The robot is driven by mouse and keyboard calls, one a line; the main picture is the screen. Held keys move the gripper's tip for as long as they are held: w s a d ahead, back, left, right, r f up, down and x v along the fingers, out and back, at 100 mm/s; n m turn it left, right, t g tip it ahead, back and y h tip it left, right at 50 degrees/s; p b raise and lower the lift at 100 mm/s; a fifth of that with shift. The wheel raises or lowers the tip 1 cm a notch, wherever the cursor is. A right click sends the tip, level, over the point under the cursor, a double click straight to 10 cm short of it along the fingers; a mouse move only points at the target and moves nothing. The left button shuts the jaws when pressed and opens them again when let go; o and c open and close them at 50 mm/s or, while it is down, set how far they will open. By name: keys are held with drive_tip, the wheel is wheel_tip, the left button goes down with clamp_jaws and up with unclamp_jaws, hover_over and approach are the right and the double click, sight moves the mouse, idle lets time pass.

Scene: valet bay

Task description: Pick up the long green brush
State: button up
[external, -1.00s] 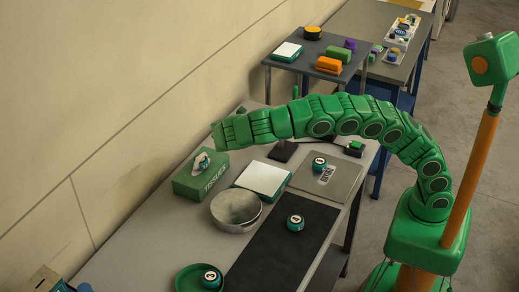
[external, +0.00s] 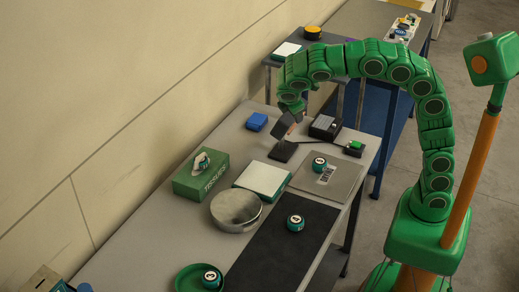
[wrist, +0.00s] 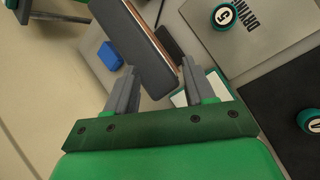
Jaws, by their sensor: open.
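I cannot make out a long green brush for certain in either current view. A small dark item with a green top (external: 355,146) lies near the table's right edge.
A blue block (external: 257,122) and an open black box (external: 325,127) flank the slab. My arm hides much of the far table.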

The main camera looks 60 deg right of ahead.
drive_tip(key=s+d+f+m+y, duration=0.1)
drive_tip(key=s+d+f+m, duration=0.2)
drive_tip(key=s, duration=0.6)
drive_tip(key=s+d+f+m+g+y, duration=0.15)
drive_tip(key=s+d+m, duration=0.25)
drive_tip(key=s, duration=0.4)
drive_tip(key=s+d+f+m+y, duration=0.1)
drive_tip(key=s+d+m+y, duration=0.2)
drive_tip(key=s, duration=0.6)
drive_tip(key=w+d+f+m+t+h, duration=0.15)
drive_tip(key=w+d+t, duration=0.25)
drive_tip(key=w+d, duration=0.55)
drive_tip(key=w+d+f+t, duration=0.2)
drive_tip(key=w+d+t, duration=0.2)
drive_tip(key=w+d, duration=0.55)
drive_tip(key=shift+w+d+f+n+t+y, duration=0.1)
drive_tip(key=shift+w+f+n+t+y, duration=0.5)
drive_tip(key=shift+w, duration=2.55)
drive_tip(key=shift+w+a+f+n+t+y, duration=0.1)
drive_tip(key=shift+w+f+t+y, duration=0.9)
drive_tip(key=shift+w, duration=2.15)
drive_tip(key=shift+w+d+f+n+t+y, duration=0.1)
drive_tip(key=shift+w+n+t+y, duration=0.35)
drive_tip(key=shift+w+t, duration=1.75)
drive_tip(key=shift+w+g, duration=0.95)
